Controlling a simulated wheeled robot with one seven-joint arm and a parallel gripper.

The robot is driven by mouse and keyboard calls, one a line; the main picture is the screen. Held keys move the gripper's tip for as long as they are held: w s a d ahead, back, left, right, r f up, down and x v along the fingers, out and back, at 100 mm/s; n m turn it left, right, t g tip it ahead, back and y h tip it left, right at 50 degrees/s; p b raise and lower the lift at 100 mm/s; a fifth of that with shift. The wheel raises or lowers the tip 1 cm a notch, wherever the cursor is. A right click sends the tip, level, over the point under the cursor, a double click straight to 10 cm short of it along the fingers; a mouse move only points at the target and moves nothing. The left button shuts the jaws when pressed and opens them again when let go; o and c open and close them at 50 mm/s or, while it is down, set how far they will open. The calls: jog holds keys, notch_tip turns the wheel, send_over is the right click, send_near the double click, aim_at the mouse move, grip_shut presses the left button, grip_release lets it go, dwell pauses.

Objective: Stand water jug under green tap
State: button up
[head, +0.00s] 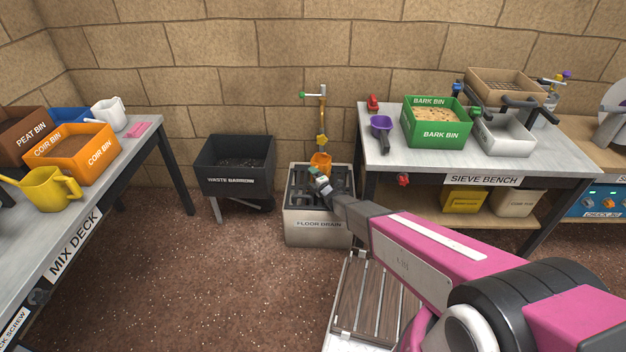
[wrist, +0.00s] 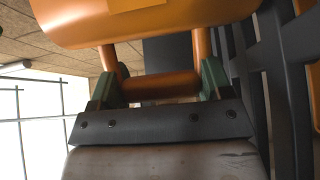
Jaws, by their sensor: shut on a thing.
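An orange jug (head: 321,160) is at the back of the floor drain (head: 318,226), below a brass standpipe. A tap with a green handle end (head: 303,95) is at the top of that pipe, and a yellow fitting (head: 321,139) is lower down, just above the jug. My gripper (head: 320,181) is in front of the jug, shut on its handle. In the wrist view the jug's body (wrist: 150,20) fills the top, with the handle bar between the green fingertips (wrist: 158,84). I cannot tell whether the jug's base touches the grate.
The waste barrow (head: 235,168) stands left of the drain. The sieve bench (head: 390,153) is close on the right, with a purple scoop (head: 381,130) and a green bark bin (head: 436,122). The mix deck (head: 128,150) is at left. Dark grate bars (wrist: 275,80) are beside the jug.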

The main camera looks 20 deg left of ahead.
jog(key=shift+f, duration=0.35)
jog(key=shift+f, duration=0.15)
jog(key=o, duration=1)
jog(key=shift+r, duration=0.2)
jog(key=v, duration=1.2)
